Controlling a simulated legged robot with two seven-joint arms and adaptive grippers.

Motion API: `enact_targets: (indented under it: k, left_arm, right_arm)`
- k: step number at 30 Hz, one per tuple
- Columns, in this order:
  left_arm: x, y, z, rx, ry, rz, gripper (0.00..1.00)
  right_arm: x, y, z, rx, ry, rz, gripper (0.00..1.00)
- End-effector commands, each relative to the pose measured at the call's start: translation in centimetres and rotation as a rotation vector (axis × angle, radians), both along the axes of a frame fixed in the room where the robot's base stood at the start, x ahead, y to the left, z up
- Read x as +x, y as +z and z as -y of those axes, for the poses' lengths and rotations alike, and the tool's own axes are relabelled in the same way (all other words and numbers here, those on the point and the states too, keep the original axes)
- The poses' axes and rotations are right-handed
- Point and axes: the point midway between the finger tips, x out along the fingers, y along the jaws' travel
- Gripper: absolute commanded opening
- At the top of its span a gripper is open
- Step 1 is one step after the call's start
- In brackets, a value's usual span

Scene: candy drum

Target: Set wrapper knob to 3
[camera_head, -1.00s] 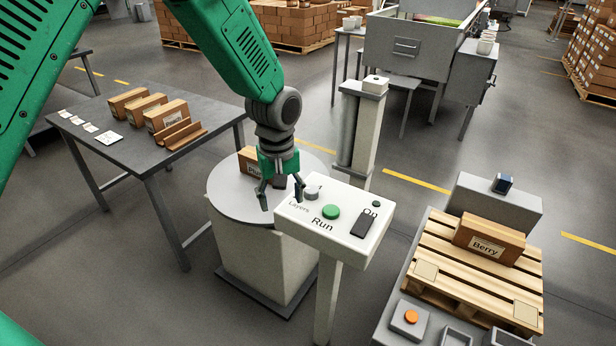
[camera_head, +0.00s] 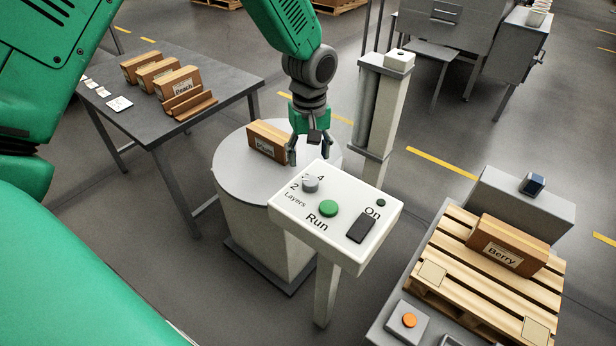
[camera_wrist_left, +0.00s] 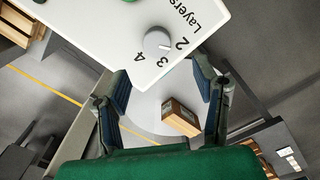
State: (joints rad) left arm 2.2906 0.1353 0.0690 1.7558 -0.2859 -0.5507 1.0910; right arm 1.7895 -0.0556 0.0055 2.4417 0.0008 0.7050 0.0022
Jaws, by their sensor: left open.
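The wrapper knob (camera_head: 310,185) is a grey round dial on the white control panel (camera_head: 352,212), beside the word Layers. In the left wrist view the knob (camera_wrist_left: 156,41) has the numbers 2, 3 and 4 around its near side. A thin pale mark on it seems to lie toward 2, but I cannot be sure of the setting. My left gripper (camera_head: 308,154) is open and empty, just beyond the panel's far edge, apart from the knob. In the left wrist view its fingers (camera_wrist_left: 160,78) are spread, with the knob ahead. My right gripper is not in view.
The panel also has a green Run button (camera_head: 328,208) and a dark On switch (camera_head: 362,228). Behind it, a Plum box (camera_head: 267,142) stands on the round turntable (camera_head: 232,180) near my gripper. A grey post (camera_head: 386,105) rises close to the right.

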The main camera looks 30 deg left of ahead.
Motion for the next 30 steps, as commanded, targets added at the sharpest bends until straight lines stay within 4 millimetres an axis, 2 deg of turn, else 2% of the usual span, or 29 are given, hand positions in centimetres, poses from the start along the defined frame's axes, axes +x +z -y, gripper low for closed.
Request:
enact_targets:
  k: [1,6,12,17,25,29,30]
  left_arm:
    - [0.0,-1.4,0.1,0.000,-0.001,-0.005,0.55]
    - [0.0,-5.0,-0.5,-0.006,0.000,-0.004,0.55]
    - [0.0,-7.8,-1.2,-0.012,0.002,-0.001,0.55]
    - [0.1,-8.6,-1.0,-0.011,0.002,0.001,0.55]
    - [0.1,-8.4,-0.1,-0.001,0.000,0.002,0.55]
    - [0.1,-8.4,-0.1,-0.002,0.000,0.001,0.09]
    - [0.1,-8.4,-0.2,-0.004,0.000,0.002,0.05]
  right_arm:
    - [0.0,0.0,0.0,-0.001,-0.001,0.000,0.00]
    - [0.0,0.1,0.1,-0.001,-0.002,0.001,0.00]
    - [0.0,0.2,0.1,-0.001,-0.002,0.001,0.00]
    - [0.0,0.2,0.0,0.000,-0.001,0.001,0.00]
    - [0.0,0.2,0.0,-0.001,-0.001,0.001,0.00]
    - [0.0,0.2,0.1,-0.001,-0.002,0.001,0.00]
    - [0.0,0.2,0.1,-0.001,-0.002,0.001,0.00]
